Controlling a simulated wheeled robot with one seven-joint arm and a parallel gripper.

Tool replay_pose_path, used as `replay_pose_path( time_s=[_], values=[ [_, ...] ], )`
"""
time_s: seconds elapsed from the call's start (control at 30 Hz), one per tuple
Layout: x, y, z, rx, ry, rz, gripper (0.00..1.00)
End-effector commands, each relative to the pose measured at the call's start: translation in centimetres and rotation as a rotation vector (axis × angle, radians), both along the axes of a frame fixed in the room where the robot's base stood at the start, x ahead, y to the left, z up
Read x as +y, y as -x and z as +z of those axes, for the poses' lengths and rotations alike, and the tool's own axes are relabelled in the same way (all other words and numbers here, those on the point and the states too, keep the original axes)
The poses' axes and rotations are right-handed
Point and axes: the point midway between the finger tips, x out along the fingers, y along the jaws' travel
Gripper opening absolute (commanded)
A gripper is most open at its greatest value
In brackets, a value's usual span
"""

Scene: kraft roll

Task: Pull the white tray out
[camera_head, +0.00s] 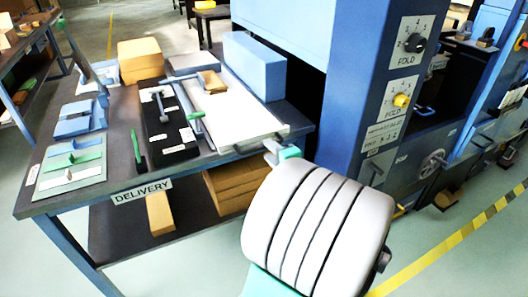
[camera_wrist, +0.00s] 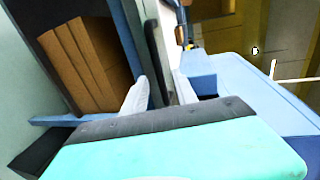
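The white tray (camera_head: 236,112) lies flat on the delivery table, between a black mat and the blue machine. A dark grey bar handle (camera_head: 252,144) crosses its front end; it also shows in the wrist view (camera_wrist: 152,55). My gripper (camera_head: 272,150) is at the right end of this handle, by the table's front edge. In the wrist view my gripper (camera_wrist: 165,82) looks open, with a pale finger on each side of the handle's lower end. Contact with the handle cannot be told. A small brown block (camera_head: 212,82) sits on the tray toward the back.
A blue box (camera_head: 254,66) stands right of the tray, close to the machine (camera_head: 370,90). The black mat (camera_head: 166,122) with tools lies left. The floor before the table is open.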

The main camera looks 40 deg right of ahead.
Motion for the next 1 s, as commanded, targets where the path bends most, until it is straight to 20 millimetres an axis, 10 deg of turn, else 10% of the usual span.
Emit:
replay_pose_path(
  time_s=[0.5, 1.0],
  values=[
    [-1.1, -4.0, -0.9, 0.002, 0.003, 0.001, 0.34],
    [-1.1, -4.0, -0.9, 0.003, 0.003, 0.002, 0.0]
  ],
)
